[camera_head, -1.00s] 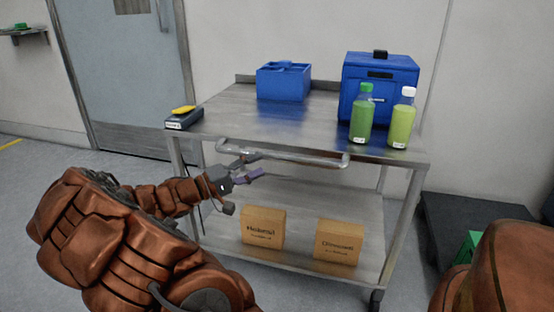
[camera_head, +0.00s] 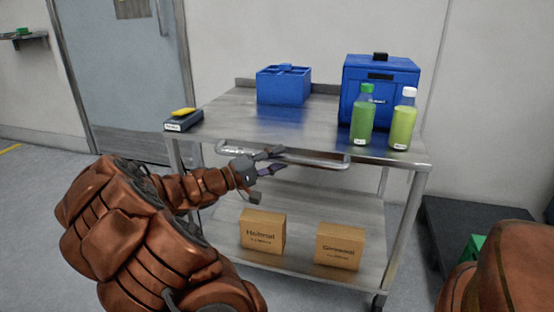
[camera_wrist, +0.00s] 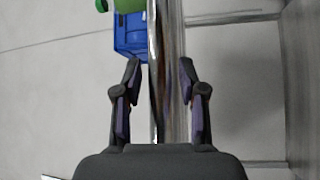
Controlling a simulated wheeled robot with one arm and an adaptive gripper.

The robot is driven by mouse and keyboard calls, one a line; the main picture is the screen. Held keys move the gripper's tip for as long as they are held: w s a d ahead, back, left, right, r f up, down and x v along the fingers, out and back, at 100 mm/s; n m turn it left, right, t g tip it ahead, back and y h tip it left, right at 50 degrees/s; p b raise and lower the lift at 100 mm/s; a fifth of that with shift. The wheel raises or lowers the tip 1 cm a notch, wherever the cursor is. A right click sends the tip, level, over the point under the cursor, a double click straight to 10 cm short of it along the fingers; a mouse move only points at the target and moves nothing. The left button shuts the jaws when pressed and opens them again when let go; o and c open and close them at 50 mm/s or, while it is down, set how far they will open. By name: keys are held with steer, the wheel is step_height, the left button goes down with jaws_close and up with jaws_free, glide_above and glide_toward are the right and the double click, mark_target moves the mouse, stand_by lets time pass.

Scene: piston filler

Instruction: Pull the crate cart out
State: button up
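The steel crate cart (camera_head: 232,112) stands against the wall with a tubular handle (camera_head: 325,162) along its near edge. My gripper (camera_head: 277,162) is at the middle of the handle. In the wrist view, my gripper (camera_wrist: 161,65) is open, with the shiny handle bar (camera_wrist: 157,100) running between its two fingers. I see no clear closing of the fingers on the bar. A blue crate (camera_head: 283,86) with compartments sits at the back of the cart's top.
On the cart top are a blue box (camera_head: 378,100), a green bottle (camera_head: 362,120), a yellow-green bottle (camera_head: 402,125) and a small device (camera_head: 184,120). Two cartons (camera_head: 263,232) (camera_head: 340,246) sit on the lower shelf. A dark platform (camera_head: 470,225) stands right of the cart.

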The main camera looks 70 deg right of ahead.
jaws_close()
stand_by(0.5)
